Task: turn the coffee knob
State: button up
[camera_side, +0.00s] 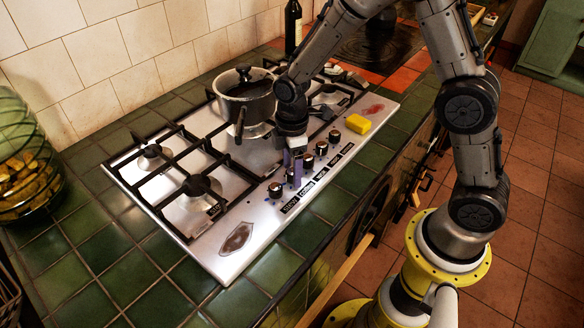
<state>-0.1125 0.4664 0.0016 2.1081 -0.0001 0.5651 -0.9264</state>
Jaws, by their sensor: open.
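A row of several dark knobs with light bases runs along the right edge of the steel hob, each with a small black label. The label second from the front (307,190) seems to read coffee, but it is small. The knob beside it (291,178) is partly hidden by my gripper. My gripper (293,170) points down with its purple fingers open, at or just above this knob. I cannot tell whether the fingers touch it. The front knob (275,190) and the third knob (307,162) stand close on either side.
A lidded pot (246,103) stands on the hob (238,238) behind my gripper, its handle pointing toward the front. A yellow sponge (358,124) lies past the knobs. A dark bottle (292,27) stands at the back. Green tiles in front are clear.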

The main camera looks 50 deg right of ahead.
jog(key=shift+f, duration=0.15)
jog(key=shift+c, duration=0.3)
grip_shut()
jog(key=shift+m, duration=0.4)
jog(key=m, duration=0.6)
jog(key=shift+m, duration=0.3)
jog(key=m, duration=0.3)
jog(key=shift+m, duration=1.9)
